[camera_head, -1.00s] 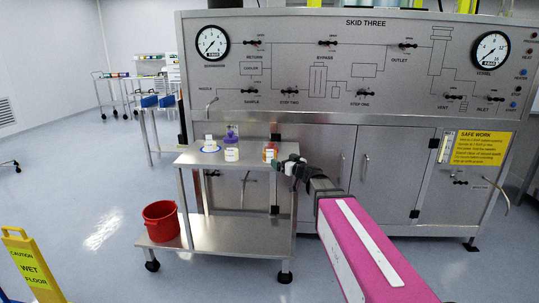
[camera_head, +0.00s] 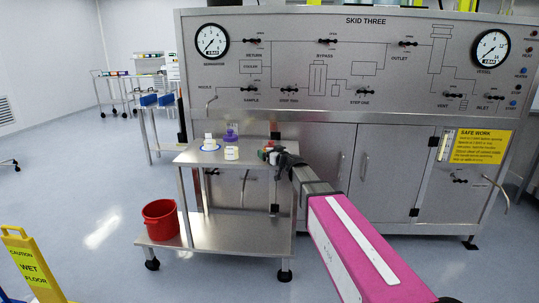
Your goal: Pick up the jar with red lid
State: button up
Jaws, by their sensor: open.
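A small orange-red jar (camera_head: 264,149) stands at the right end of the top shelf of the steel cart (camera_head: 259,167). Only a sliver of it shows, and its lid cannot be made out clearly. My gripper (camera_head: 272,156) is open at the jar, in front of it and to its right, and hides most of it. I cannot tell whether the fingers are around the jar or beside it.
A white-topped jar on a blue-rimmed disc (camera_head: 209,144), a purple-topped container (camera_head: 231,135) and a white jar (camera_head: 231,153) stand left of my gripper. A red bucket (camera_head: 160,218) sits on the lower shelf. The skid panel (camera_head: 300,110) rises behind the cart.

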jog(key=shift+w+a, duration=0.2)
jog(key=shift+w, duration=0.1)
jog(key=c, duration=1)
jog(key=shift+r, duration=0.15)
